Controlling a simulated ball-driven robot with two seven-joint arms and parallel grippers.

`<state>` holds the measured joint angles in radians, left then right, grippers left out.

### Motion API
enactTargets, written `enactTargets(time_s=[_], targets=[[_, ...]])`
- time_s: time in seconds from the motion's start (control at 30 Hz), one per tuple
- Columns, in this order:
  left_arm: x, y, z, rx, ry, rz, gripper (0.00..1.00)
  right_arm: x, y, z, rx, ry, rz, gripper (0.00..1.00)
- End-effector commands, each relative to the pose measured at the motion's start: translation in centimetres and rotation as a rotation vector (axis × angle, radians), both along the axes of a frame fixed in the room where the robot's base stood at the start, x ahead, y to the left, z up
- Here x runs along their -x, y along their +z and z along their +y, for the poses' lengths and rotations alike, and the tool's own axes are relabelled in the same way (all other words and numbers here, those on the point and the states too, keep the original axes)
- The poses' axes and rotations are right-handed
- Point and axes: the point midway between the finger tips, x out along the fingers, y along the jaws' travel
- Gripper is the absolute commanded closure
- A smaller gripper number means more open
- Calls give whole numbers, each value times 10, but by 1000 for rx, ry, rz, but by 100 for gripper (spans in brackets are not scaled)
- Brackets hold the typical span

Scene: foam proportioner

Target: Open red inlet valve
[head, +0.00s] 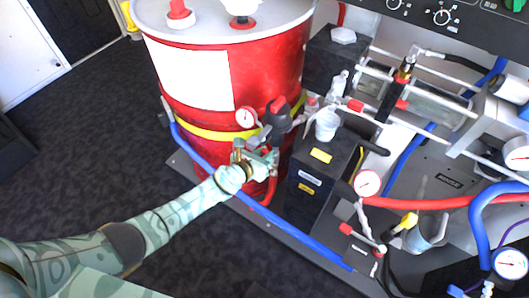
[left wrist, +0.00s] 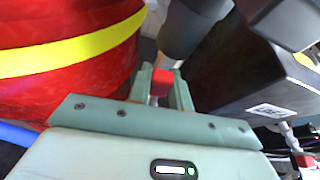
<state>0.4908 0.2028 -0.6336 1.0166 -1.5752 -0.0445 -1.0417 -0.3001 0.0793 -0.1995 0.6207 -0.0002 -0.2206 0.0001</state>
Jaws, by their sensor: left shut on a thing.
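My left gripper (head: 264,156) reaches in from the left, in front of the red drum's lower right side. In the left wrist view its two pale green fingers (left wrist: 160,92) are shut on a small red valve handle (left wrist: 161,78). The handle sits just below a dark grey pipe fitting (left wrist: 188,32). In the head view the gripper largely hides the handle, and the dark fitting (head: 277,114) shows above it. How far the handle is turned cannot be told. My right gripper is not in view.
The red drum (head: 270,75) with a yellow band stands behind the gripper. A black box (head: 312,180) is close on the right. A pressure gauge (head: 246,118) sits just above the gripper. A blue pipe (head: 300,236) runs low in front. Dark floor lies open at left.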

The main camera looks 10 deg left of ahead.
Motion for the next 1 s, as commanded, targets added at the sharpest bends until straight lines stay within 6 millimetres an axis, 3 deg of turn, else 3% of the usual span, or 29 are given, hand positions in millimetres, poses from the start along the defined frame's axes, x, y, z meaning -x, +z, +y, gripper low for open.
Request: enactTargets(time_s=[0.07, 0.1, 0.17, 0.2, 0.57, 0.67, 1.0], targets=[[1, -2, 1, -2, 0, 4, 100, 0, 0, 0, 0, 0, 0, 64], [1, -2, 1, -2, 0, 4, 77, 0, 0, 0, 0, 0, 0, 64], [1, -2, 1, -1, 1, 3, 61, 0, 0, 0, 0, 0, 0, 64], [1, -2, 1, -1, 0, 3, 58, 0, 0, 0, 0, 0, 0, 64], [7, 5, 3, 0, 0, 0, 58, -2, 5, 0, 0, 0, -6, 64], [21, 14, 9, -1, 0, -1, 58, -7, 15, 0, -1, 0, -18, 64], [99, 49, 42, -1, 0, 1, 58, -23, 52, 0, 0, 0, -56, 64]])
